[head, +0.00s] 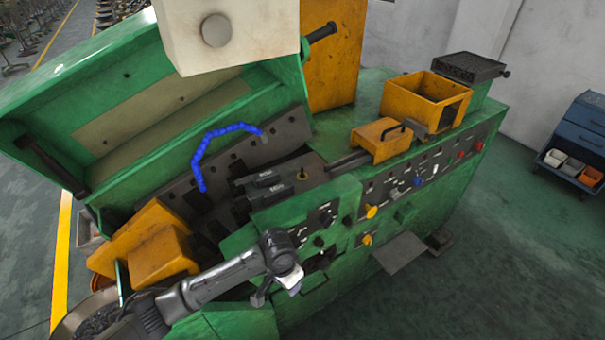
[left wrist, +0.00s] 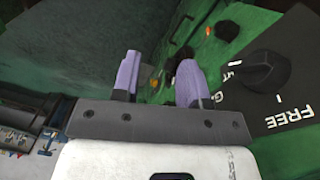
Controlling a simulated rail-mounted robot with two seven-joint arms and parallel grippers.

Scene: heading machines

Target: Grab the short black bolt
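My left gripper (head: 262,297) is low at the front of the green machine (head: 445,185), beside its black control panel. In the left wrist view its two pale purple fingers (left wrist: 156,80) stand apart with nothing clearly held between them. A dark rounded part (left wrist: 184,54) shows behind the right finger, partly hidden by it. I cannot tell whether it is the short black bolt or whether a finger touches it. No short black bolt can be made out for sure in the head view. My right gripper is out of view.
A black knob (left wrist: 265,71) on a panel marked FREE is close to the right of the fingers. The raised green cover (head: 120,100), blue hose (head: 204,150) and yellow box (head: 425,98) are above or behind. Floor (head: 500,250) at right is clear.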

